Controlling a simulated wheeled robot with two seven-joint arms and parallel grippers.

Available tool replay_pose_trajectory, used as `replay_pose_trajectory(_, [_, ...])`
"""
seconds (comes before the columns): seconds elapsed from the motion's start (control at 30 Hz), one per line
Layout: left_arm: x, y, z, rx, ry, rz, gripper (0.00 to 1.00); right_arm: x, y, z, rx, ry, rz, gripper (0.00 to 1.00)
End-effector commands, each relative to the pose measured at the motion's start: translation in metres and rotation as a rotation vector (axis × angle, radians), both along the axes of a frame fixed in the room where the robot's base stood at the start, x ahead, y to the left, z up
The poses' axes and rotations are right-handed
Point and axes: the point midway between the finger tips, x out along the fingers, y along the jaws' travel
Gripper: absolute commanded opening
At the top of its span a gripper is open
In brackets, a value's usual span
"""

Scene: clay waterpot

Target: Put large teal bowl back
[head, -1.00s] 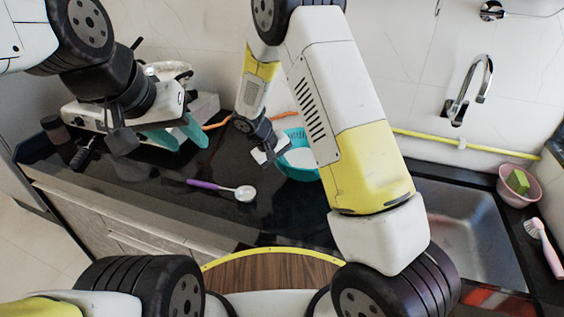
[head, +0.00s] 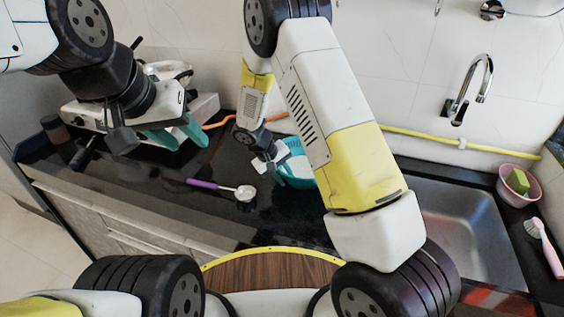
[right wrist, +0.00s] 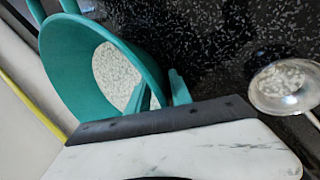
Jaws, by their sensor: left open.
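The large teal bowl (head: 298,172) is on the dark counter's back middle, partly hidden behind my right arm in the head view. It looks tilted, and I cannot tell whether it touches the counter. In the right wrist view the bowl (right wrist: 90,62) shows a pale speckled inside. My right gripper (right wrist: 160,88) has one teal finger inside the bowl and one outside, with the wall between them. In the head view the right gripper (head: 280,160) is at the bowl's left side. My left gripper (head: 190,142) is open and empty above the counter at left.
A ladle with a purple handle (head: 205,184) lies left of the bowl. A white stove (head: 85,112) stands at the back left. The sink (head: 455,235), a pink bowl (head: 518,190) with a green sponge, and a pink brush (head: 540,240) are at right. The counter's front middle is clear.

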Motion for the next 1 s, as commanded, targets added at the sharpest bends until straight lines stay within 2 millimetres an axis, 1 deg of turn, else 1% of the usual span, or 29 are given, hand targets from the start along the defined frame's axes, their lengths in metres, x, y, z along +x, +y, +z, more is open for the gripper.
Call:
replay_pose_trajectory(0.07, [0.0, 0.0, 0.0, 0.0, 0.0, 0.0, 0.42, 0.0, 0.001, 0.004, 0.001, -0.001, 0.0, 0.26])
replay_pose_trajectory(0.17, [0.0, 0.0, 0.0, 0.0, 0.0, 0.0, 0.42, -0.002, 0.006, 0.015, 0.002, -0.004, 0.001, 0.26])
replay_pose_trajectory(0.5, [0.0, 0.0, 0.0, 0.0, 0.0, 0.0, 0.42, -0.015, 0.035, 0.079, 0.003, -0.004, 0.0, 0.26])
replay_pose_trajectory(0.6, [0.0, 0.0, 0.0, 0.0, 0.0, 0.0, 0.42, -0.019, 0.041, 0.093, 0.001, -0.002, 0.001, 0.26])
replay_pose_trajectory(0.73, [0.0, 0.0, 0.0, 0.0, 0.0, 0.0, 0.42, -0.022, 0.047, 0.105, 0.0, -0.001, 0.0, 0.26])
replay_pose_trajectory(0.87, [0.0, 0.0, 0.0, 0.0, 0.0, 0.0, 0.42, -0.025, 0.043, 0.118, 0.02, -0.002, -0.013, 0.26])
replay_pose_trajectory(0.97, [0.0, 0.0, 0.0, 0.0, 0.0, 0.0, 0.42, -0.033, 0.03, 0.14, 0.071, -0.005, -0.043, 0.26])
replay_pose_trajectory(1.0, [0.0, 0.0, 0.0, 0.0, 0.0, 0.0, 0.42, -0.038, 0.022, 0.152, 0.101, -0.007, -0.058, 0.26])
